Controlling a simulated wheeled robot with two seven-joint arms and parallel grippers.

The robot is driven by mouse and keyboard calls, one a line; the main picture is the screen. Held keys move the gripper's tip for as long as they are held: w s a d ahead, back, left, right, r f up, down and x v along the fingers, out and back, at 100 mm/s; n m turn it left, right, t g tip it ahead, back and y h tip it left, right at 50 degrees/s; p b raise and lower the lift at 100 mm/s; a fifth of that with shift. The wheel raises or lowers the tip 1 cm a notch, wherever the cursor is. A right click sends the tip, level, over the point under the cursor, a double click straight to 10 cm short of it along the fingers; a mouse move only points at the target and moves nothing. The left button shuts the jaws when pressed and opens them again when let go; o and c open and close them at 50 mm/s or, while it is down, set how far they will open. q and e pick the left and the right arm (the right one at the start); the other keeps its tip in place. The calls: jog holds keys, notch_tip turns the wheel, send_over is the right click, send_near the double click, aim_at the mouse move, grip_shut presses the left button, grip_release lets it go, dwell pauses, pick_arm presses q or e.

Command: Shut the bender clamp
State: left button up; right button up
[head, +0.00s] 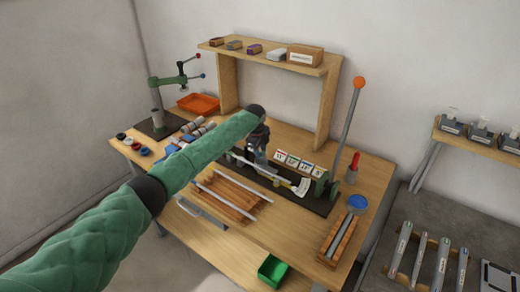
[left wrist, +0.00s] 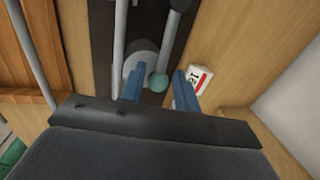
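The bender is on a dark base plate (head: 312,205) on the wooden bench. In the left wrist view a grey bar ends in a teal ball knob (left wrist: 158,82), which looks like the clamp handle; a round grey die (left wrist: 141,60) sits beside it. My left gripper (head: 257,158) is over the bender, hiding much of the clamp in the head view. In the left wrist view its blue fingers (left wrist: 160,92) are apart, with the knob between their tips; contact cannot be told. A light tube (left wrist: 119,35) runs beside the die. My right gripper is not in view.
A tall lever with an orange ball (head: 359,83) rises at the bender's right end. Numbered blocks (head: 297,162) stand behind the base plate. A wooden shelf (head: 268,57) spans the back.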

pick_arm(q)
jog(key=shift+f, duration=0.1)
grip_shut()
